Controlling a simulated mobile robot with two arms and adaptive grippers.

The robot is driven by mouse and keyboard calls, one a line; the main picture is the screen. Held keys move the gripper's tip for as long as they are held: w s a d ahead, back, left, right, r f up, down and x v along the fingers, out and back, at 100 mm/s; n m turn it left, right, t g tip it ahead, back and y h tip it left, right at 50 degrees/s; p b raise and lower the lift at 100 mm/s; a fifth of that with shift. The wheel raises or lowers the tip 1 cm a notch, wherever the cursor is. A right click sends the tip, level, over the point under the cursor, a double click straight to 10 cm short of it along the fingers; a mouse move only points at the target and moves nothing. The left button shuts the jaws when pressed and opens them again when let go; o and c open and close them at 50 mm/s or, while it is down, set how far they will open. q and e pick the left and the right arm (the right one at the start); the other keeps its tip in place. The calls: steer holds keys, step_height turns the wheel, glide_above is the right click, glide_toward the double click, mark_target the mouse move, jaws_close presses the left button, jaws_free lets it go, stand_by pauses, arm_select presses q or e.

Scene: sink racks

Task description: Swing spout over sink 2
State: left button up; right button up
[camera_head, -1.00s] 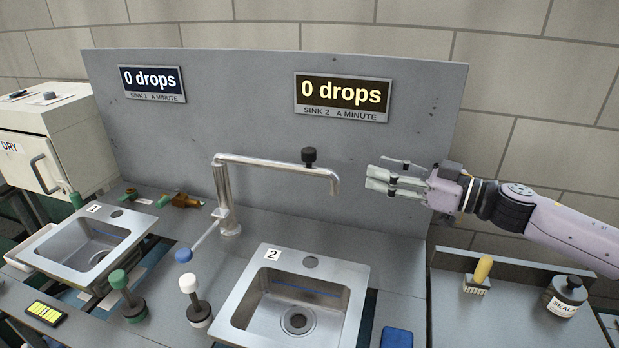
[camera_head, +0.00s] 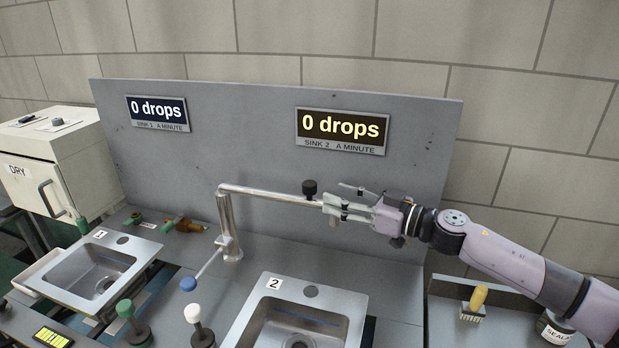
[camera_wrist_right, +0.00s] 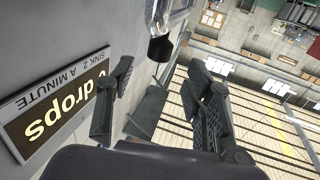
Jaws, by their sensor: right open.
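The metal spout (camera_head: 265,193) runs from its upright post (camera_head: 227,225) at the left out to the right, with a black knob (camera_head: 309,188) on top near its free end. Sink 2 (camera_head: 247,318), marked with a "2" label, lies in front and below. My right gripper (camera_head: 338,209) is open at the spout's free end, its fingers covering the tip. In the right wrist view the spout end (camera_wrist_right: 159,14) and the black knob (camera_wrist_right: 160,47) show ahead of the open fingers, roughly between them. Contact cannot be told. My left gripper is out of view.
A grey panel with "0 drops" displays (camera_head: 341,130) stands close behind the spout. A blue-tipped lever (camera_head: 188,284) hangs from the post. Sink 1 (camera_head: 55,290) is at the left. A brush (camera_head: 475,302) and a sealant jar (camera_head: 553,331) stand at the right.

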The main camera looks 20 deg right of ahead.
mark_target(309, 187)
steer(key=p+x, duration=0.2)
steer(key=x, duration=0.6)
steer(key=shift+w+a, duration=0.15)
steer(key=shift+w, duration=0.05)
steer(key=shift+c, duration=0.4)
jaws_close()
